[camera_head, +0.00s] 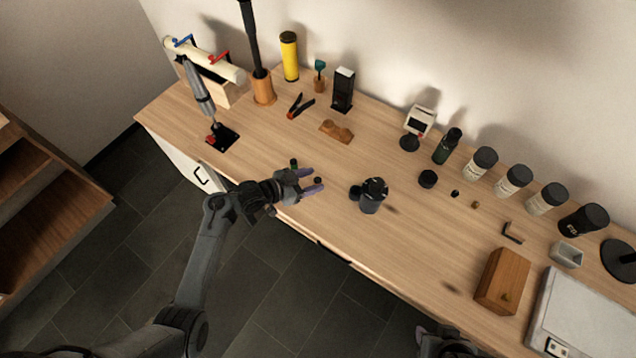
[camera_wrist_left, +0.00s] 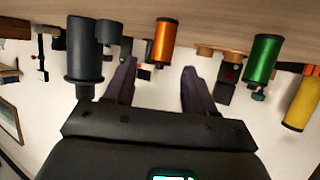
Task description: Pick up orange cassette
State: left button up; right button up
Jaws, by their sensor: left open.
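The orange cassette (camera_wrist_left: 163,42) is a small orange cylinder with dark ends, seen in the wrist view just beyond and between my left fingertips. In the head view only a dark cap (camera_head: 318,181) shows near the fingertips, and its orange side is not visible. My left gripper (camera_head: 315,180) is open over the table's front edge, its two purplish fingers apart and empty. A green cylinder (camera_wrist_left: 263,58) stands to one side of the fingers; it also shows in the head view (camera_head: 294,163). Part of my right arm shows at the bottom edge; its fingers are not visible.
A dark grinder-like device (camera_head: 373,195) stands right of the gripper and also shows in the wrist view (camera_wrist_left: 84,55). A wooden stand (camera_head: 336,131) lies behind. Several jars line the wall, with a wooden box (camera_head: 502,281) at right. The table (camera_head: 420,225) has free room mid-front.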

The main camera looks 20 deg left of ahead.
pick_arm(q)
jog(key=shift+w+d+f, duration=0.35)
jog(key=shift+w+d, duration=0.05)
grip_shut()
